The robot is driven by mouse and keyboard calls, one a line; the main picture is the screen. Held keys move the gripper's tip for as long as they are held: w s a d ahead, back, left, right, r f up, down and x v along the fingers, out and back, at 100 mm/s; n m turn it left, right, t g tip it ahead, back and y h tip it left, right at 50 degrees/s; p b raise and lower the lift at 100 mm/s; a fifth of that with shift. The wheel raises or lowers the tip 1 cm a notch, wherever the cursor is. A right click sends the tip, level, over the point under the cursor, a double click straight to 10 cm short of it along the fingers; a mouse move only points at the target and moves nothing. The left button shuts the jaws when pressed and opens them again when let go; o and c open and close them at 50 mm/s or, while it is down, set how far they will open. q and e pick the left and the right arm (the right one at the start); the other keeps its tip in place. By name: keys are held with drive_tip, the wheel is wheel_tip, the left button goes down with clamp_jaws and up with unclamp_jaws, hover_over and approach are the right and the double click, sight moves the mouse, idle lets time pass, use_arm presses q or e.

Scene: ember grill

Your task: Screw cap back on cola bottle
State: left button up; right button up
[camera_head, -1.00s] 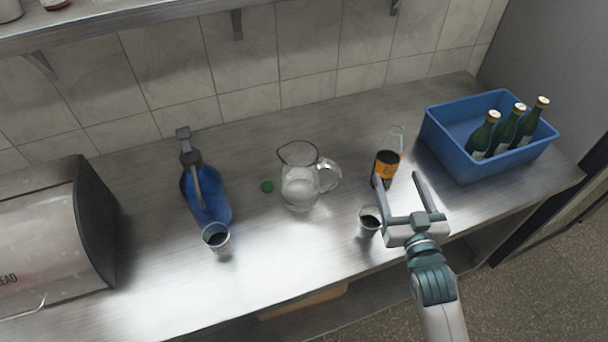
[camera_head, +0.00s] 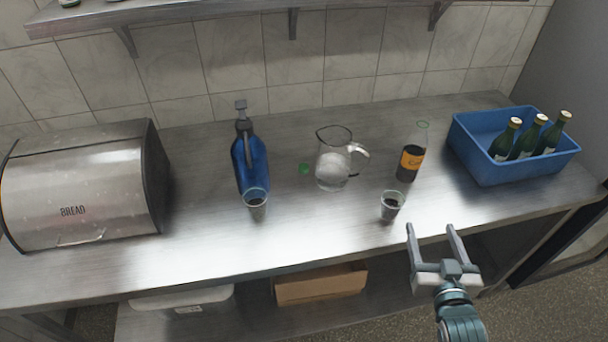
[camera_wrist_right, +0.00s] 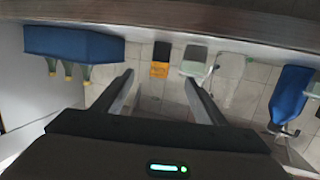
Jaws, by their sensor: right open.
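The cola bottle (camera_head: 410,160) stands upright on the counter, with dark liquid below, an orange label and a clear upper part. Its mouth has a greenish rim and no cap is visible on it. In the right wrist view, which looks upside down, the bottle (camera_wrist_right: 160,62) is ahead between the fingers. A small green cap (camera_head: 304,169) lies on the counter left of the glass pitcher. My right gripper (camera_head: 430,228) is open and empty at the counter's front edge, apart from the bottle; its fingers also show in the wrist view (camera_wrist_right: 159,76). My left gripper is out of view.
A blue bottle (camera_head: 250,160) and another glass (camera_head: 256,204) stand further left. A blue crate (camera_head: 484,165) with green bottles is right, a bread box (camera_head: 85,190) far left.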

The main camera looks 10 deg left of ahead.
drive_tip(key=s+f+n+g+h, duration=0.1)
drive_tip(key=s+f+g, duration=0.5)
drive_tip(key=s+f, duration=0.5)
drive_tip(key=s+f+g, duration=0.6)
drive_tip(key=s+f, duration=0.1)
drive_tip(key=s, duration=0.8)
drive_tip(key=s+f+g+b, duration=0.1)
drive_tip(key=s+f+b, duration=0.1)
drive_tip(key=f, duration=1.3)
drive_tip(key=s+f+g+b, duration=0.1)
drive_tip(key=s+f, duration=0.1)
drive_tip(key=f, duration=1.3)
drive_tip(key=s+d+f+g+b, duration=0.1)
drive_tip(key=s+d+f+b, duration=0.1)
drive_tip(key=s+f, duration=1.4)
drive_tip(key=shift+s+d+f+n+b, duration=0.35)
drive_tip(key=shift+d+f, duration=0.3)
drive_tip(key=shift+f, duration=0.3)
